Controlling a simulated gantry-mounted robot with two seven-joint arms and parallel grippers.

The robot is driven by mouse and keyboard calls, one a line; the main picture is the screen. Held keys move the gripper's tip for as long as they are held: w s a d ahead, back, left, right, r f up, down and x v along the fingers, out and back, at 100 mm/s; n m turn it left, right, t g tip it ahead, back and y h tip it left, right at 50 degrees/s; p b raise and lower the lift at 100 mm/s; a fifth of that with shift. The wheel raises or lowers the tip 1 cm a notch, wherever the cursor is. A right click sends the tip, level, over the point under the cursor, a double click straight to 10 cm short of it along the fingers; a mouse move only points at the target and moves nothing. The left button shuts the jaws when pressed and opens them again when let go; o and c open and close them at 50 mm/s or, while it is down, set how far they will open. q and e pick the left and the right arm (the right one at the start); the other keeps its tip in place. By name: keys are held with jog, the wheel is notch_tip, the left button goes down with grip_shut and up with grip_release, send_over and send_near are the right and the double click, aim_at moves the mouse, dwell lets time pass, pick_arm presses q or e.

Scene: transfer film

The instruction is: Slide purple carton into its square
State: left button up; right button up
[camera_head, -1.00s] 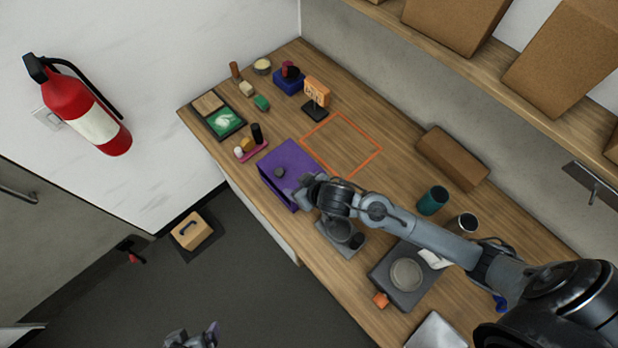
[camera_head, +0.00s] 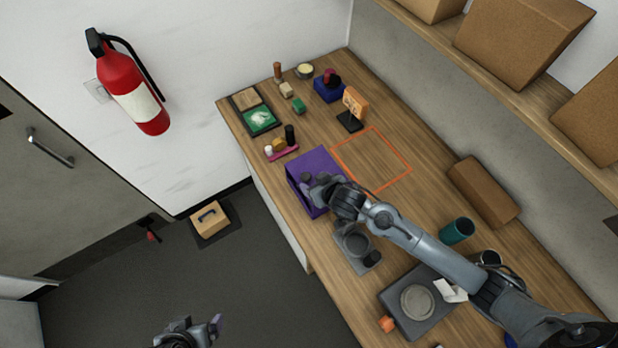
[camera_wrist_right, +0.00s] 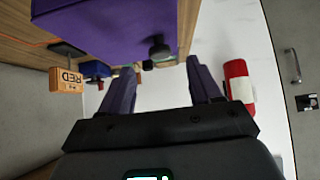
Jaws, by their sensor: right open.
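The purple carton (camera_head: 320,163) sits on the wooden worktop near its front edge, beside the left corner of the orange square outline (camera_head: 394,149). It is outside the outline. A dark knob (camera_wrist_right: 160,53) stands out from the carton in the right wrist view. My right gripper (camera_head: 314,184) is at the carton's near part and hides some of it. In the right wrist view my right gripper (camera_wrist_right: 158,68) is open, with the knob beyond and between its fingertips; nothing is held. My left gripper (camera_head: 190,331) is low over the floor, away from the worktop.
An orange sign (camera_head: 355,104) on a black stand is behind the square. A pink tray (camera_head: 283,153) with small items lies left of the carton. A brown box (camera_head: 483,191) and teal cup (camera_head: 457,231) are to the right. The square's inside is clear.

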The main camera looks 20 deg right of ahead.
aim_at(307, 178)
jog(key=shift+x, duration=3.25)
grip_shut()
